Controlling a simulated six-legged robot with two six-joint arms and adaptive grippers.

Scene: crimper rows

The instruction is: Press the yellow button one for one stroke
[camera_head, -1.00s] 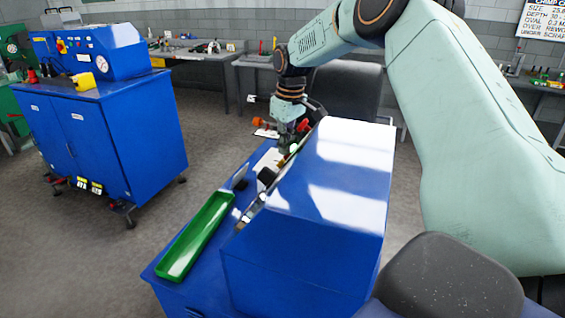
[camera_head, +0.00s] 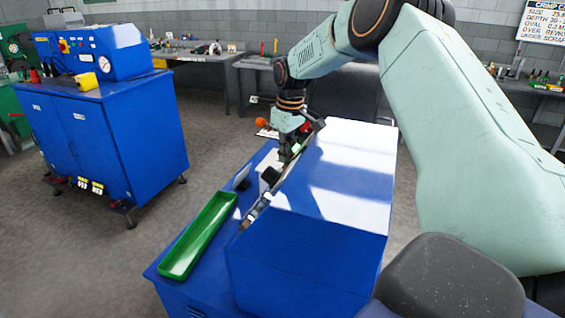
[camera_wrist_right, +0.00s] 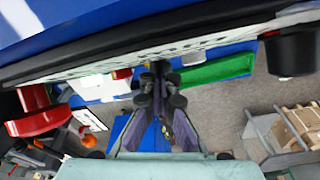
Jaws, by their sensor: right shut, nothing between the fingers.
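The blue crimper machine (camera_head: 310,255) stands in front of me, and its control panel faces away to the left. My right gripper (camera_head: 284,157) is shut and empty, pointing down beside that panel. In the right wrist view its fingers (camera_wrist_right: 160,72) reach the panel's edge (camera_wrist_right: 215,40), between a red button (camera_wrist_right: 122,73) and a pale round button (camera_wrist_right: 193,58). I cannot tell whether the fingertips touch the panel. No button clearly reads as yellow; the panel face is seen edge-on and partly hidden by the fingers. My left gripper is not in view.
A green tray (camera_head: 198,236) lies on the blue bench beside the machine. A black knob (camera_wrist_right: 290,52) sticks out from the panel, and a red handle (camera_wrist_right: 40,122) is at the left in the wrist view. Another blue machine cabinet (camera_head: 105,140) stands at left, with open floor between.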

